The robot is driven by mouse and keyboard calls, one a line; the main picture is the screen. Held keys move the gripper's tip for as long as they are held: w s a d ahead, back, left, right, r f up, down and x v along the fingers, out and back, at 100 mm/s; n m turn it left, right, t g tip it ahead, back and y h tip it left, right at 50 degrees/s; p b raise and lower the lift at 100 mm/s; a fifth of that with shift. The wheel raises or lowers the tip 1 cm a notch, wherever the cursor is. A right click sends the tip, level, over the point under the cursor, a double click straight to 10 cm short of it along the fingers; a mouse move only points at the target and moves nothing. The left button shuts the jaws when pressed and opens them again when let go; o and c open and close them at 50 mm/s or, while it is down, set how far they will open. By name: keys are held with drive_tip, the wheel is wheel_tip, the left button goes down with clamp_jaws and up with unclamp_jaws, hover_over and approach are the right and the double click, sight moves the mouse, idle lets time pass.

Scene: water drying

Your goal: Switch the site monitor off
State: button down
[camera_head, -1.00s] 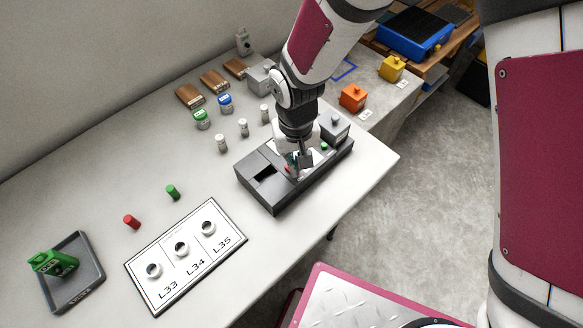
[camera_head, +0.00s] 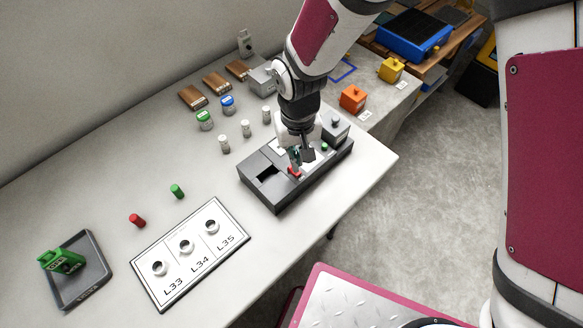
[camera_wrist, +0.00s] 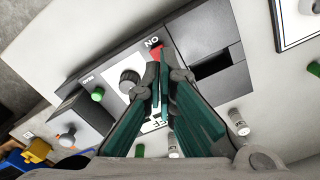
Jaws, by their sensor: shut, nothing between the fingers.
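The site monitor appears to be the dark grey box (camera_head: 280,193) near the table's right edge. It has a white panel, a black knob (camera_wrist: 128,78), a green round part (camera_wrist: 97,95) and a dark rectangular recess. A red part (camera_wrist: 156,54) sits beside the "ON" lettering (camera_wrist: 152,42), and "OFF" lettering (camera_wrist: 158,122) is at the panel's other end. My gripper (camera_wrist: 157,77) is shut and empty, its fingertips over the panel between the two words. In the head view my gripper (camera_head: 296,158) is just above the red part. Whether the tips touch it, I cannot tell.
A white plate (camera_head: 190,255) marked L33, L34, L35 lies at the front. Red (camera_head: 137,220) and green (camera_head: 177,191) pegs and a dark tray (camera_head: 100,275) are left. Jars and small white cylinders stand behind the box. A grey block (camera_head: 334,127) adjoins its far end.

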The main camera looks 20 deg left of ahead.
drive_tip(key=shift+r+p, duration=1)
drive_tip(key=shift+r, duration=0.95)
drive_tip(key=w+d+r+m+t, duration=0.3)
drive_tip(key=d+r, duration=1.6)
drive_tip(key=r, duration=0.1)
drive_tip(key=s+d+r+m+t, duration=0.1)
drive_tip(key=s+d+r+m, duration=0.1)
drive_tip(key=s+d+r, duration=0.2)
drive_tip(key=s+d+r+m+t, duration=0.1)
drive_tip(key=s+d+r, duration=0.3)
drive_tip(key=s+d, duration=0.5)
drive_tip(key=shift+d+m, duration=0.7)
drive_tip(key=shift+d, duration=0.5)
